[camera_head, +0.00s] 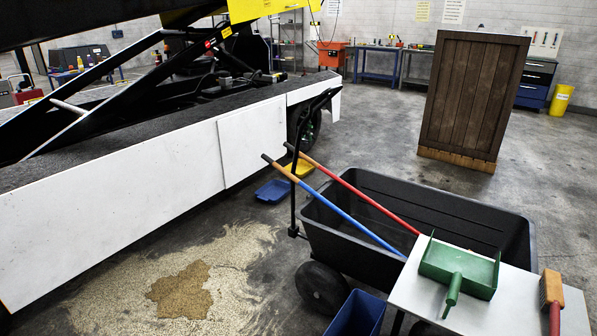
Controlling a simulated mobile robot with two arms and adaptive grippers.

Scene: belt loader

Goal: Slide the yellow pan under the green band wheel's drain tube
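The yellow pan (301,168) lies on the floor beside the white side panel of the belt loader, partly hidden behind the cart's handles. A blue pan (273,190) lies on the floor just nearer and to the left of it. A dark wheel (313,133) of the loader shows behind the yellow pan, with a faint green tint on it. It is partly covered by the panel and a black bar, and I cannot make out a drain tube. Neither of my grippers is in view.
A black cart (430,205) with a red and a blue handle leaning on it stands close on the right. Spilled granules with a brown stain (180,290) cover the floor front left.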

